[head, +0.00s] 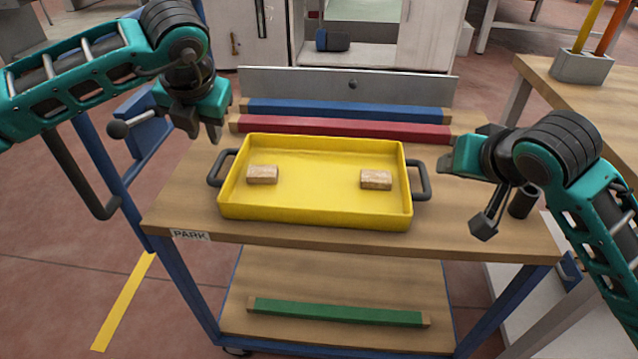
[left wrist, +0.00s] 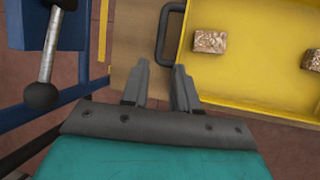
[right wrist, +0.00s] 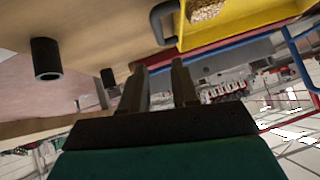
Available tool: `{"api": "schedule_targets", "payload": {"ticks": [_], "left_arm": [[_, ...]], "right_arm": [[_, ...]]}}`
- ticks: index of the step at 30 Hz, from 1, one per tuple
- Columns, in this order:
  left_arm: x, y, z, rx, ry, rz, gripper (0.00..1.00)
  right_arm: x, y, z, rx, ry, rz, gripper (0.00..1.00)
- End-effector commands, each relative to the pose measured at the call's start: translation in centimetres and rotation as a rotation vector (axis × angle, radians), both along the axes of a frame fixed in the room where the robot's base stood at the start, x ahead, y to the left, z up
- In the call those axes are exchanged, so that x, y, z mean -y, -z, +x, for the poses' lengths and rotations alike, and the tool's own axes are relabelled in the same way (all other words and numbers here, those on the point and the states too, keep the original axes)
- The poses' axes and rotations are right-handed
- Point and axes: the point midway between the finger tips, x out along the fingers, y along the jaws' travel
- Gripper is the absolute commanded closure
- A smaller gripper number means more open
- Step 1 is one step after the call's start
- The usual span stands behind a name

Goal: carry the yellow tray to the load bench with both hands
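The yellow tray (head: 315,212) sits on the wooden top of a blue-framed cart, with a dark handle at each short end. Two small tan blocks (head: 262,174) (head: 376,180) lie in it. My left gripper (head: 205,135) is open and empty, above and behind the left handle (head: 215,168); in the left wrist view its fingers (left wrist: 160,85) are apart just short of that handle (left wrist: 168,35). My right gripper (head: 450,165) is to the right of the right handle (head: 424,180); in the right wrist view its fingers (right wrist: 160,85) are apart and empty, and the handle (right wrist: 163,22) is beyond them.
Blue (head: 345,110) and red (head: 345,129) bars lie behind the tray. A green bar (head: 335,312) lies on the lower shelf. A black-knobbed lever (head: 118,129) stands at the cart's left. Another wooden bench (head: 590,100) with a grey block holder (head: 581,66) is at right.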

Motion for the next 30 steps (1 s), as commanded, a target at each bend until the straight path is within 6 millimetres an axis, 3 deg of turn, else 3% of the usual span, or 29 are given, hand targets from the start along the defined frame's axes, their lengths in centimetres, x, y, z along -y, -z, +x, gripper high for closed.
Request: {"api": "schedule_targets", "payload": {"ticks": [11,24,30], "left_arm": [[-0.1,0.9,0.3,-0.004,0.003,-0.004,0.71],[-1.4,8.1,3.4,-0.006,0.003,-0.004,0.71],[-1.8,10.5,4.5,-0.004,0.004,-0.004,0.71]], "right_arm": [[-0.1,0.7,0.7,-0.002,-0.001,0.001,0.71],[-0.9,6.2,6.3,-0.002,0.0,0.0,0.71],[-1.2,8.0,8.3,-0.001,-0.001,0.002,0.71]]}}
